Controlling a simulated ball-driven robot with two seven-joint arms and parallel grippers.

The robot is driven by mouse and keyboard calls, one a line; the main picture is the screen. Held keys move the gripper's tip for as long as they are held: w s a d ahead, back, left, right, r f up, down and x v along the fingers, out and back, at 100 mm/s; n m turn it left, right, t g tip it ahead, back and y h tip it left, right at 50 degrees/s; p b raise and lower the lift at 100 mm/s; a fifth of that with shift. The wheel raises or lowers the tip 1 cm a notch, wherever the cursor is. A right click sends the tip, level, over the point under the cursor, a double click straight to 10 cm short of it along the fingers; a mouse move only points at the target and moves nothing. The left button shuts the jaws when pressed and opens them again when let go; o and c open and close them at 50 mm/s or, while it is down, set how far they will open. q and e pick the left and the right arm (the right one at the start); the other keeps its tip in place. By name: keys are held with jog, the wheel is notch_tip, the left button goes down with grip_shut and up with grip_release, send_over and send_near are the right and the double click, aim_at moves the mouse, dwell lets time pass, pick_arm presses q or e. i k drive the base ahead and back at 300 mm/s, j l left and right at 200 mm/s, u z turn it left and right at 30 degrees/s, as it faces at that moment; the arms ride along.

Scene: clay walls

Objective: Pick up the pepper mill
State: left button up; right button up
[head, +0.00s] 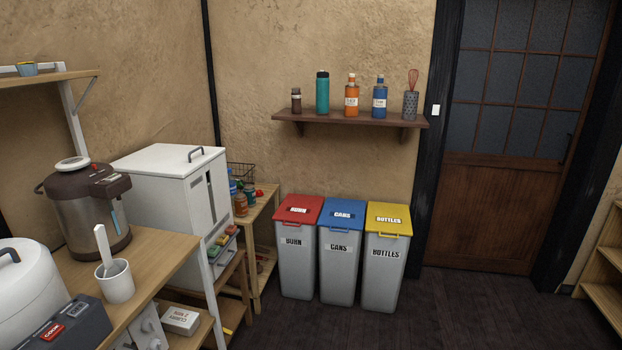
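A small dark brown cylinder with a pale band, which looks like the pepper mill (296,99), stands upright at the left end of the brown wall shelf (350,120). It is too small for me to be certain what it is. A teal bottle (322,93) stands just right of it with a small gap. Neither of my grippers shows in the head view.
Orange (352,99) and blue (380,101) bottles and a whisk holder (410,106) share the shelf. Red (298,246), blue (340,250) and yellow-lidded (386,257) bins stand below. A wooden counter (170,262) is at left. Dark floor (440,315) is clear at front right.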

aim_at(297, 108)
jog(key=i+u, duration=0.1)
jog(key=i, duration=2.6)
